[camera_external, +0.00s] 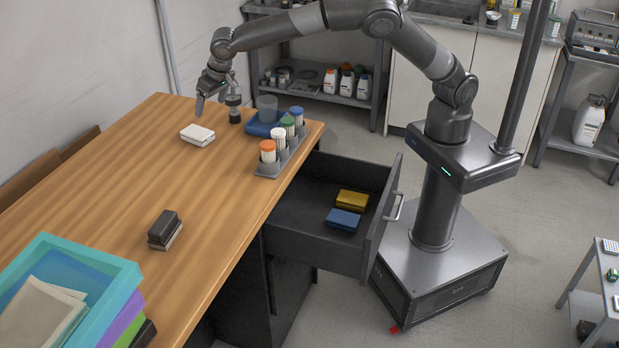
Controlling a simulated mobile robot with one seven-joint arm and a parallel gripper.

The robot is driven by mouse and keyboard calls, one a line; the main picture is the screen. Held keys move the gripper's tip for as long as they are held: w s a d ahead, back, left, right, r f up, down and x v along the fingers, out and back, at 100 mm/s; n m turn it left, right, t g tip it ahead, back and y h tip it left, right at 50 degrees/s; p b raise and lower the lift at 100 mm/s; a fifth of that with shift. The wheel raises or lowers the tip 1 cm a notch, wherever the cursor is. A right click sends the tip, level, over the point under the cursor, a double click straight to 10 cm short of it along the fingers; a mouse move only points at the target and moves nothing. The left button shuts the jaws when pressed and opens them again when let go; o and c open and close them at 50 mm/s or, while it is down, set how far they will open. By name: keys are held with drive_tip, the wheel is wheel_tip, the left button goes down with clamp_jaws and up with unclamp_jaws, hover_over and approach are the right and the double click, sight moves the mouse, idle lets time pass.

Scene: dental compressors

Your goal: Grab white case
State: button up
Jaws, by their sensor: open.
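The white case (197,135) is a small flat box lying on the wooden table (150,190), towards its far end. My gripper (211,103) is open and points down above the table, a little above and behind the case in the picture. Nothing shows between its fingers, and it appears apart from the case. The case's top and near side are in plain view.
A dark jar (234,110) stands close to my gripper's right. A rack (281,152) of capped tubes and a blue tray (262,125) lie further right. An open drawer (300,220) holds a yellow and a blue case. Dark boxes (164,229) sit nearer; table left of the case is clear.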

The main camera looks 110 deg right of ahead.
wheel_tip(320, 180, down, 2)
drive_tip(key=w, duration=0.2)
hover_over(200, 133)
drive_tip(key=s+a, duration=0.2)
drive_tip(key=f, duration=0.5)
drive_tip(key=shift+w+a, duration=0.2)
drive_tip(key=shift+w, duration=0.05)
drive_tip(key=x, duration=0.5)
drive_tip(key=shift+d+r, duration=0.1)
drive_tip(key=shift+d, duration=0.35)
drive_tip(key=c, duration=1.1)
